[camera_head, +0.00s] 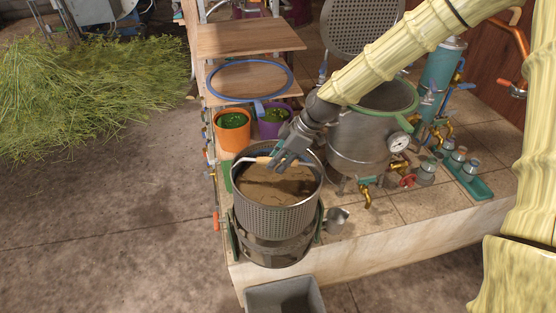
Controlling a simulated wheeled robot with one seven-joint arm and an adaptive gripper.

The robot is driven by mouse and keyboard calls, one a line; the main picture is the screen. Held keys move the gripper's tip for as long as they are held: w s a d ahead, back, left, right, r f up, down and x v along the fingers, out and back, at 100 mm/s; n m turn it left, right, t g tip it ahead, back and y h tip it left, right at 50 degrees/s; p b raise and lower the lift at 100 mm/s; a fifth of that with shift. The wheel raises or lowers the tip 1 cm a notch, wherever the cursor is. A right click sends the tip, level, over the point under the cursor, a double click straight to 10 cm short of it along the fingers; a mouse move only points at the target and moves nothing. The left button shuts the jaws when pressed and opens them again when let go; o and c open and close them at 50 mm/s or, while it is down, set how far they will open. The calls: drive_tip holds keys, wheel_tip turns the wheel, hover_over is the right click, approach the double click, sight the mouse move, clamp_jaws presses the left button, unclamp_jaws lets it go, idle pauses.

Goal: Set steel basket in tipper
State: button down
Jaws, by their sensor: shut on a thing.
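The steel basket (277,217) is a perforated round pail with brown contents inside. My gripper (280,158) is shut on the basket's handle (256,160), above the basket's back rim. The tipper (234,240) is a green-sided frame with a round metal cradle (275,256) at the front corner of the tiled bench. The basket is upright and shows directly over the cradle, its lower part close to or inside it. I cannot tell whether the basket's bottom rests there.
A steel still pot (360,145) with a dial gauge stands right of the basket. An orange bucket (233,133) and a purple bucket (273,122) stand behind. A small metal jug (337,218) is close right of the tipper. A grey bin (285,297) sits below in front.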

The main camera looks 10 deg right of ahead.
drive_tip(key=shift+w+f+b, duration=0.1)
drive_tip(key=shift+f+b, duration=1.15)
drive_tip(key=shift+f, duration=1)
drive_tip(key=b, duration=0.6)
hover_over(276, 197)
drive_tip(key=s, duration=0.3)
drive_tip(key=shift+f, duration=5.4)
drive_tip(key=shift+f+b, duration=0.4)
drive_tip(key=shift+f, duration=0.3)
drive_tip(key=shift+a+r, duration=0.15)
drive_tip(key=shift+a, duration=0.2)
drive_tip(key=c, duration=1.2)
unclamp_jaws()
drive_tip(key=shift+s, duration=0.1)
drive_tip(key=shift+c, duration=0.2)
